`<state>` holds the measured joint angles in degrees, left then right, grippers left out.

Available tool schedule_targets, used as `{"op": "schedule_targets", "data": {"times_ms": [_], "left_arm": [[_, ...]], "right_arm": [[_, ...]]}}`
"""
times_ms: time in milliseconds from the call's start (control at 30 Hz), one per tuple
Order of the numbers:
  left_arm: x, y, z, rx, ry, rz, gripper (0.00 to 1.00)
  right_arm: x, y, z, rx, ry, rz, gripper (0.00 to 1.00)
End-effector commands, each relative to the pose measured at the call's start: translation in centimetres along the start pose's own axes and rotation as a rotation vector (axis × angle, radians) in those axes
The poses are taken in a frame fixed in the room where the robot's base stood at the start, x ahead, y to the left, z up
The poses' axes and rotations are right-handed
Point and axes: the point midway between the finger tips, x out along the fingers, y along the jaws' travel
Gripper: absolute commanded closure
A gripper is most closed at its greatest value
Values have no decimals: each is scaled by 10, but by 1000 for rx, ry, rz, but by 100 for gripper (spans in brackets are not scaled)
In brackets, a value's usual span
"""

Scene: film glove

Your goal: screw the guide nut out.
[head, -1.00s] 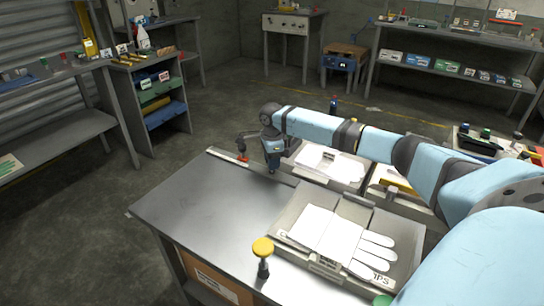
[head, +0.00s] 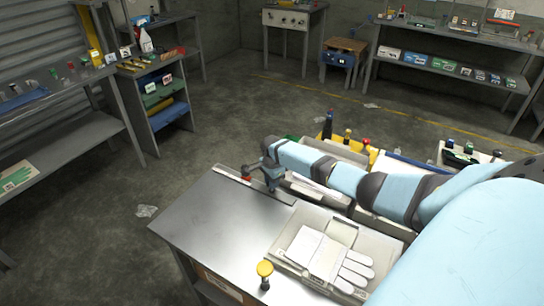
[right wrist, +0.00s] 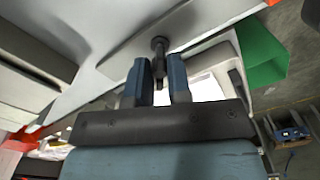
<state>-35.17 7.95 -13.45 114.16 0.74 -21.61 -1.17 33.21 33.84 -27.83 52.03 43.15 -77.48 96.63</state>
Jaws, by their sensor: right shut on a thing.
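My right gripper (head: 272,186) is at the far edge of the grey metal bench (head: 205,225), beside a red-topped part (head: 246,172). In the right wrist view its two blue fingers (right wrist: 158,82) are shut on a small dark nut or knob (right wrist: 159,46), which I take for the guide nut. It stands at a pale metal strip. In the head view the gripper hides the nut. The guide strip (head: 228,174) runs along the bench's far edge. A white glove (head: 325,255) lies on a grey tray on the bench. My left gripper is not in view.
A yellow knob (head: 265,269) stands at the bench's near side, by the glove tray (head: 381,245). Behind my right arm are a yellow bin (head: 362,148) and coloured-top bottles. Shelves line the walls. The bench's left part is clear.

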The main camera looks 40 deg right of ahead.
Motion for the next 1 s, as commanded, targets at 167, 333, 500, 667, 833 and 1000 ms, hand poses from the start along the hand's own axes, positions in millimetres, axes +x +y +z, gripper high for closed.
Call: {"op": "schedule_targets", "data": {"times_ms": [167, 333, 500, 667, 833, 1000], "left_arm": [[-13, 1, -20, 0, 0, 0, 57], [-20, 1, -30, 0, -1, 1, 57], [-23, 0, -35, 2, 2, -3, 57], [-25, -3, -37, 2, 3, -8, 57], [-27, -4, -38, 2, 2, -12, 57], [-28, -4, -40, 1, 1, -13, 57]], "right_arm": [[-3, 1, 3, -82, -5, 4, 100], [-2, 1, 3, -206, -5, 3, 100], [0, 1, 2, -370, -4, 3, 100], [1, 1, 3, -521, -5, 2, 100], [1, 1, 2, -683, -4, 2, 100], [1, 1, 2, -844, -4, 2, 100]]}}
